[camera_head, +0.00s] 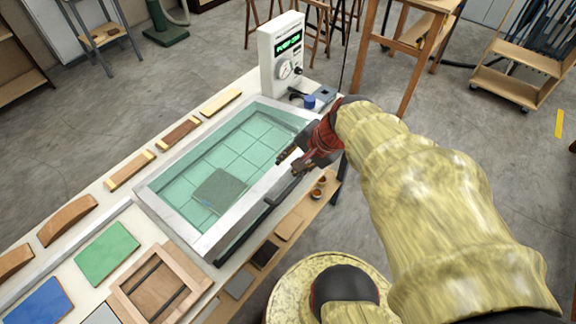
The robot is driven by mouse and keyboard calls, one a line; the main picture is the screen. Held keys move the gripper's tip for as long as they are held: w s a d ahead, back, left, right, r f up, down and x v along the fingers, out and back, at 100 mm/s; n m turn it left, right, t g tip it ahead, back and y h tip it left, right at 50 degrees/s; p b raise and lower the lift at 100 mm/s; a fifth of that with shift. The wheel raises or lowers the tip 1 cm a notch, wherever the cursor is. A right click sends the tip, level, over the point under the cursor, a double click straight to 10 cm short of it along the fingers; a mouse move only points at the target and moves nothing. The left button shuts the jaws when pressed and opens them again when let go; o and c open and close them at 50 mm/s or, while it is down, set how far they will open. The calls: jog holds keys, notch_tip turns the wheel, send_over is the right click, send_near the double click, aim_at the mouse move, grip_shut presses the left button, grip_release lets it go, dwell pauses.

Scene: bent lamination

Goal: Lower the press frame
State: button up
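The press frame (180,222) is a pale grey rectangular rim around a see-through green sheet with grid lines beneath. It lies nearly flat over the press bed on the workbench, with a dark strip along its near right side; I cannot tell whether it touches the bed all round. A dark handle bar (283,188) sits at its near right edge. A grey-green square piece (219,190) shows through the sheet. My gripper (290,161) is at the frame's right end, just above the handle. Its dark fingers look apart, with nothing seen between them; contact with the handle is unclear.
A white control box (281,55) with a green display stands at the bench's far end, beside a blue-capped item (309,102). Wood strips (130,170), a green panel (106,254) and a wooden frame (160,286) lie on the bench.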

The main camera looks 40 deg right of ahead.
aim_at(256, 199)
jog(key=v, duration=0.3)
jog(key=shift+s+r, duration=0.15)
jog(key=shift+r, duration=0.1)
jog(key=shift+c, duration=0.2)
